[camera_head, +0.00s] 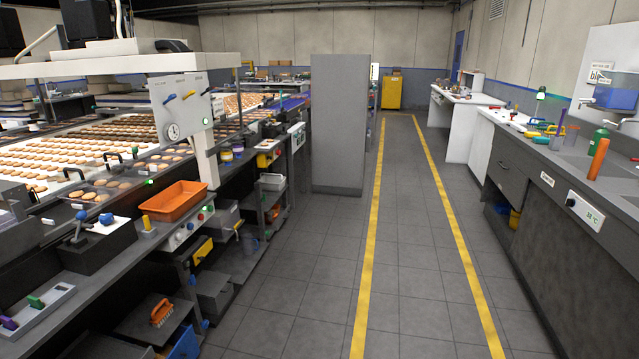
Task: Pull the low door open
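My gripper is not in view. No door is clearly marked as the low door. On the right, the grey counter (560,190) has a closed front panel (508,180) with a dark handle (503,165); I cannot tell whether it is a door or a drawer. A small yellow cabinet (391,92) stands low against the far wall, too distant to make out its front. A tall blue door (458,50) is in the far right wall and looks closed.
A tiled aisle (410,230) between yellow floor lines is clear. A tall grey block (338,125) stands left of it. The biscuit line (80,165) fills the left, with an orange tray (174,201) on its edge and open low shelves beneath. A white desk (457,125) stands back right.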

